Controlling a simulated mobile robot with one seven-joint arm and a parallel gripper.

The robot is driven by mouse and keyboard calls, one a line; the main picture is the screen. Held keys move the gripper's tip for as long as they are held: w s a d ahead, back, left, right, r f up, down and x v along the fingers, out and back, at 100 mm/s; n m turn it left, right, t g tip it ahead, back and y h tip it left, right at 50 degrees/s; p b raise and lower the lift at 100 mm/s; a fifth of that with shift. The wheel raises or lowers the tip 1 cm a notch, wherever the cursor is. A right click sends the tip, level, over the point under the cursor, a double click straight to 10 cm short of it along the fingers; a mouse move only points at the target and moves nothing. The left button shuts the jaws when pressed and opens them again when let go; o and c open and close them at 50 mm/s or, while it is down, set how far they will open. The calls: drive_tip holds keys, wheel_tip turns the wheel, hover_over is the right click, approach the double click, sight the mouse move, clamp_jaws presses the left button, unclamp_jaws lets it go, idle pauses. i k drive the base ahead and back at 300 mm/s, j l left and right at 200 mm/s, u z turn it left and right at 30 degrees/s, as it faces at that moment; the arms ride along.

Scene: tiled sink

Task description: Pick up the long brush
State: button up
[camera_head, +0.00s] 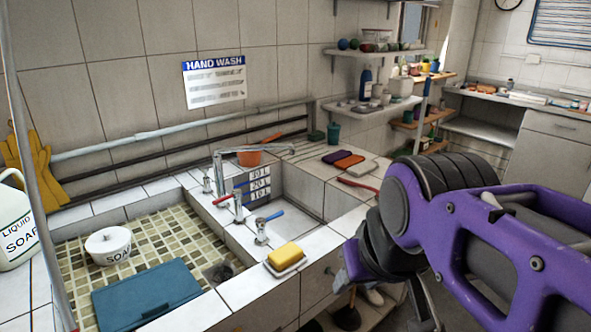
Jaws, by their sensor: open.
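No item in the head view can be told for certain as the long brush. A thin red item (357,188) lies on the tiled ledge at the right of the sink, close to my arm; it may be a brush handle, but its head cannot be made out. My purple and dark grey arm fills the lower right and hides part of the counter front and floor. My gripper cannot be made out; only arm links show.
The sink (300,192) has taps at its front left. A yellow sponge (286,254), white soap pot (108,245) and blue-green board (147,294) are nearby. An orange pot (249,157) stands behind. Shelves (372,107) hang at the back right.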

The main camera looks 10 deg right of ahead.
sight(346, 182)
drive_tip(key=k+l+z, duration=0.1)
drive_tip(key=l+z, duration=0.2)
drive_tip(key=z, duration=0.15)
drive_tip(key=i+l+z, duration=0.2)
drive_tip(key=z, duration=1.05)
drive_tip(key=i, duration=2.35)
drive_tip(key=i+u, duration=0.2)
drive_tip(key=u, duration=0.25)
drive_tip(key=i+l+u, duration=0.2)
drive_tip(key=u, duration=0.25)
